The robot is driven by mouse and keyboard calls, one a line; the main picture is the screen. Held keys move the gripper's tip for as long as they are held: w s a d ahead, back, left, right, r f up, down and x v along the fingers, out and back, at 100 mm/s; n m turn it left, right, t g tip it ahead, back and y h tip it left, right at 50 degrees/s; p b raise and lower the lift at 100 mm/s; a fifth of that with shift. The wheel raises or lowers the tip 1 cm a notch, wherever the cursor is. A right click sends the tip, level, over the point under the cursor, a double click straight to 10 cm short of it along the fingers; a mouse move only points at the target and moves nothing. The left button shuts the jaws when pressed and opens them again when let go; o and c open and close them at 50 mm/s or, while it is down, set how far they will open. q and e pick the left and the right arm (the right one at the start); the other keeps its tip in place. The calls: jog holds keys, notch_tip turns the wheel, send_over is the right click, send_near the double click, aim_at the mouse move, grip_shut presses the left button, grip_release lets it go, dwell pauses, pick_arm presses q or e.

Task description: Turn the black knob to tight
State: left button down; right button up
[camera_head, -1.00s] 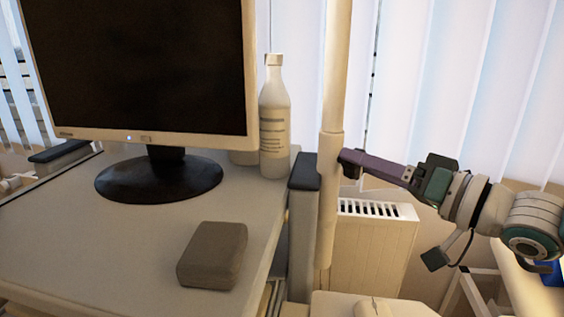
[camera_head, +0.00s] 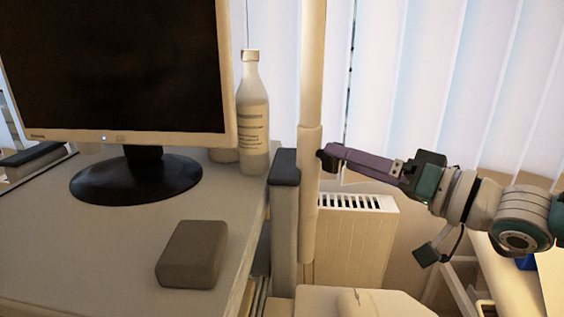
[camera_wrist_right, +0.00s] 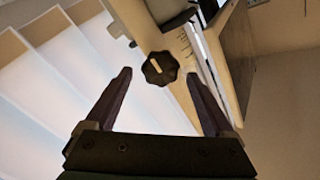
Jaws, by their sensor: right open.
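The black knob (camera_wrist_right: 160,69) shows in the right wrist view, with a lobed rim and a pale pointer line. It sits on a pale part with small dark scale marks. My right gripper (camera_wrist_right: 160,77) is open, its two fingertips to the left and right of the knob with gaps; I cannot tell whether the tips reach its depth. In the head view my right gripper (camera_head: 328,157) points left at the cream pole (camera_head: 310,150). There I cannot tell the knob apart from the dark fingertips. My left gripper is not in view.
A monitor (camera_head: 115,70), a white bottle (camera_head: 252,120) and a grey-brown block (camera_head: 192,254) stand on the desk (camera_head: 90,250) left of the pole. A dark-topped post (camera_head: 284,215) stands close to the pole. A radiator (camera_head: 350,245) is below my right gripper.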

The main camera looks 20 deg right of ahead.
jog(key=v, duration=0.8)
jog(key=shift+s, duration=0.1)
